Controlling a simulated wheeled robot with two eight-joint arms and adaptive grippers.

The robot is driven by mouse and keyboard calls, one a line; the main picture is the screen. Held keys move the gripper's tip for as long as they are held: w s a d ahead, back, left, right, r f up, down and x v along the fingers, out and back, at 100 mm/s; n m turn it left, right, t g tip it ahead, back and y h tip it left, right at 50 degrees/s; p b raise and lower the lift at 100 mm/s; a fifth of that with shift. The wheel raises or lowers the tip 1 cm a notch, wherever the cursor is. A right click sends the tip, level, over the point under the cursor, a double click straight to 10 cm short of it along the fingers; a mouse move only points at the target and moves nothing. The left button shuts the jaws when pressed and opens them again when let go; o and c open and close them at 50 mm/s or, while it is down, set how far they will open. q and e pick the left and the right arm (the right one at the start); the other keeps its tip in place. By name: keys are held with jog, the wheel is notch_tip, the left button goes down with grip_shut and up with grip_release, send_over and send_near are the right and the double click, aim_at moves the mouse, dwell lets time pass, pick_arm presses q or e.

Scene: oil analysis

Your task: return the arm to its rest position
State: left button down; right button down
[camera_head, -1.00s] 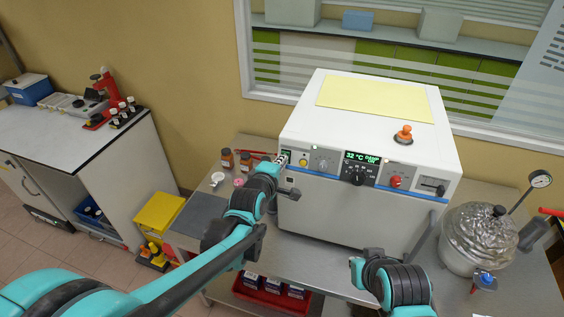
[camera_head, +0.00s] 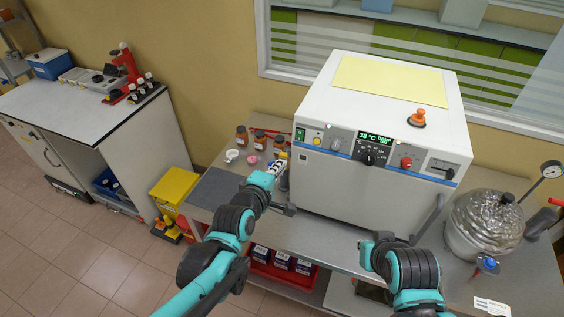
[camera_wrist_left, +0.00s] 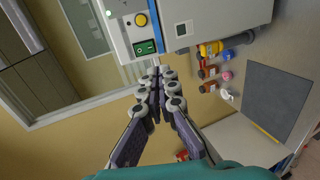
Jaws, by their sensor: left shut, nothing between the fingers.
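My left arm comes in from the lower left in the head view. Its gripper (camera_head: 278,165) is in front of the left end of the white oven-like box (camera_head: 385,185). In the left wrist view the gripper's fingers (camera_wrist_left: 158,80) are together with nothing between them. They point toward the box's edge, near its green switch (camera_wrist_left: 145,47) and yellow button (camera_wrist_left: 141,20). My right arm (camera_head: 400,270) shows at the lower right in the head view, but its fingertips cannot be made out.
Several small brown bottles (camera_head: 241,136) stand left of the box, by a dark mat (camera_head: 213,188). A metal domed vessel (camera_head: 484,222) with a gauge is at the right. A side bench (camera_head: 65,115) is at the left. Open floor (camera_head: 65,240) lies at the lower left.

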dwell(0.3)
pick_arm(q)
jog(key=s+a+f+m+g+y+b, duration=0.2)
jog(key=s+a+f+m+g+b, duration=0.1)
jog(key=s+a+f+m+b, duration=0.4)
jog(key=s+a+f+m+g+y+b, duration=0.2)
jog(key=s+a+f+m+b, duration=0.5)
jog(key=s+f, duration=0.4)
notch_tip(320, 180, down, 4)
jog(key=shift+r+g+b, duration=0.25)
jog(key=shift+g+b, duration=0.25)
jog(key=shift+g, duration=0.2)
